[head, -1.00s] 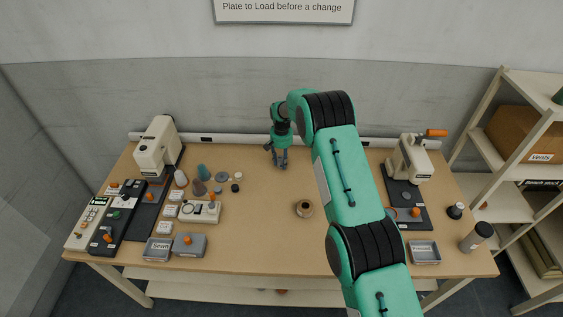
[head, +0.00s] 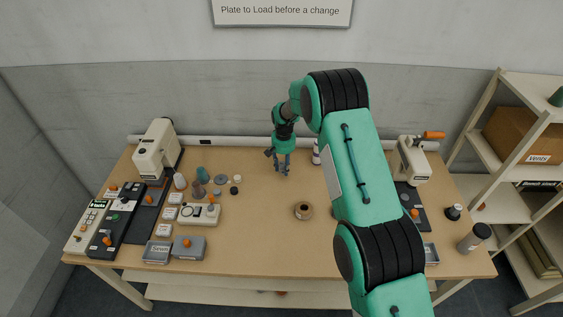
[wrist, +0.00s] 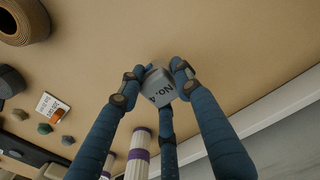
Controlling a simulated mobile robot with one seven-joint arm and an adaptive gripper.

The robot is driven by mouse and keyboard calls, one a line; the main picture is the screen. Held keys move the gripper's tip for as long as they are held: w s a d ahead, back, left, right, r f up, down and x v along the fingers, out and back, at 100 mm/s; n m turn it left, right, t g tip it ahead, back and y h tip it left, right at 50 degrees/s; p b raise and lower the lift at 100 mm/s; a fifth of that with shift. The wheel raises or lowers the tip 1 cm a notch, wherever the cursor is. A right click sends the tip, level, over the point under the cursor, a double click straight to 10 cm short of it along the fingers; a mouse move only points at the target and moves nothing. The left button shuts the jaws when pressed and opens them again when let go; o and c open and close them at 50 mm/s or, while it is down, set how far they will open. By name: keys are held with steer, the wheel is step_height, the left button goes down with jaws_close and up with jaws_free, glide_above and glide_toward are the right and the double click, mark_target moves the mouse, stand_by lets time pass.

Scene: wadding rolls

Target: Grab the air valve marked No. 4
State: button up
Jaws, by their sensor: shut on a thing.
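The air valve (wrist: 159,86) is a small grey-blue block marked "NO.4" in the wrist view. The blue three-fingered gripper (wrist: 157,76) is shut on it, with fingertips on both sides and a third finger beneath it in the picture. In the head view my gripper (head: 282,169) points down over the back middle of the table. The valve is too small or hidden to make out there.
A brown ring-shaped roll (head: 303,211) lies mid-table. A white, purple-banded cylinder (wrist: 138,155) stands near my fingers. Small coloured pieces (head: 202,174) and a pale device (head: 200,214) are at left. A hand press (head: 412,160) stands at right. The front middle is clear.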

steer(key=s, duration=0.3)
steer(key=s+d, duration=0.1)
steer(key=s, duration=0.2)
steer(key=s+d+r, duration=0.1)
steer(key=s, duration=0.2)
steer(key=shift+s+d, duration=0.1)
steer(key=shift+d, duration=0.1)
